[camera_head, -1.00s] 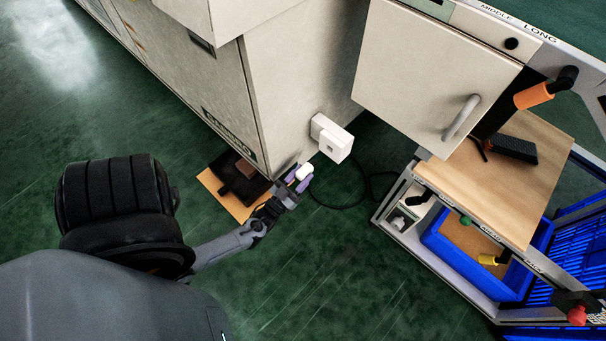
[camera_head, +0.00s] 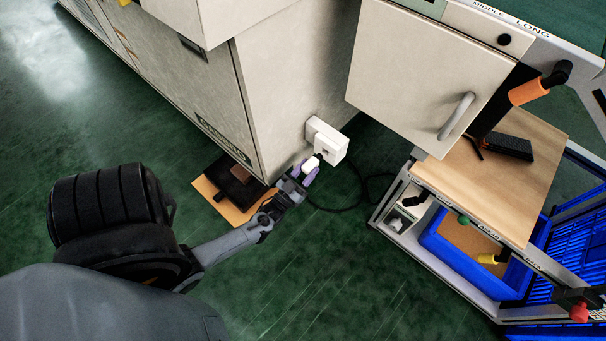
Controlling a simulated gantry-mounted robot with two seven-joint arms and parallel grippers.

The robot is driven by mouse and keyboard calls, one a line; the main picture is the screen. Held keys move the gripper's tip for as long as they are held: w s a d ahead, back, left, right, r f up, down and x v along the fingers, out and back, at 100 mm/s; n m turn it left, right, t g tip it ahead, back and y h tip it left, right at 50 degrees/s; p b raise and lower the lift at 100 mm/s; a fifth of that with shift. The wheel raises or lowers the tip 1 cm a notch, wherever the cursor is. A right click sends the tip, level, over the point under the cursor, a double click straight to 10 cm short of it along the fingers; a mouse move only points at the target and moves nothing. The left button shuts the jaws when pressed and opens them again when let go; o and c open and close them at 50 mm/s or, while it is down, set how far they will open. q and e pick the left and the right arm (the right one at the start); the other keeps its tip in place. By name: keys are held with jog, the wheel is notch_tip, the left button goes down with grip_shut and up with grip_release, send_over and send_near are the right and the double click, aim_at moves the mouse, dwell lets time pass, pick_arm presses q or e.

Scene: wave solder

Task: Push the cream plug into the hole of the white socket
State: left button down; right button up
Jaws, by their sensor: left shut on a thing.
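The white socket (camera_head: 328,139) is a small box on the side of the large cream machine, with a dark hole in its front face. My left gripper (camera_head: 305,173) is shut on the cream plug (camera_head: 310,165), which sits between its purple fingertips. The plug is just below and to the left of the socket's hole, with its dark tip toward it. I cannot tell whether the tip touches the socket. My right gripper is not in view.
The large cream machine (camera_head: 285,75) stands behind the socket. A black cable (camera_head: 345,207) lies on the green floor below. A black tray on a tan board (camera_head: 233,185) is left of my gripper. A cart with a wooden top (camera_head: 470,185) stands at right.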

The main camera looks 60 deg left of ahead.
aim_at(315, 163)
pick_arm(q)
jog(key=shift+w+a, duration=0.15)
jog(key=shift+w, duration=0.2)
dwell(0.9)
dwell(0.9)
jog(key=shift+w+a, duration=0.1)
jog(key=shift+w, duration=0.2)
dwell(0.4)
jog(key=shift+w+a+b, duration=0.15)
jog(key=shift+w+a, duration=0.1)
jog(key=shift+w, duration=0.35)
jog(key=shift+w+a+b, duration=0.15)
jog(key=shift+w+a, duration=0.1)
jog(key=shift+w, duration=0.3)
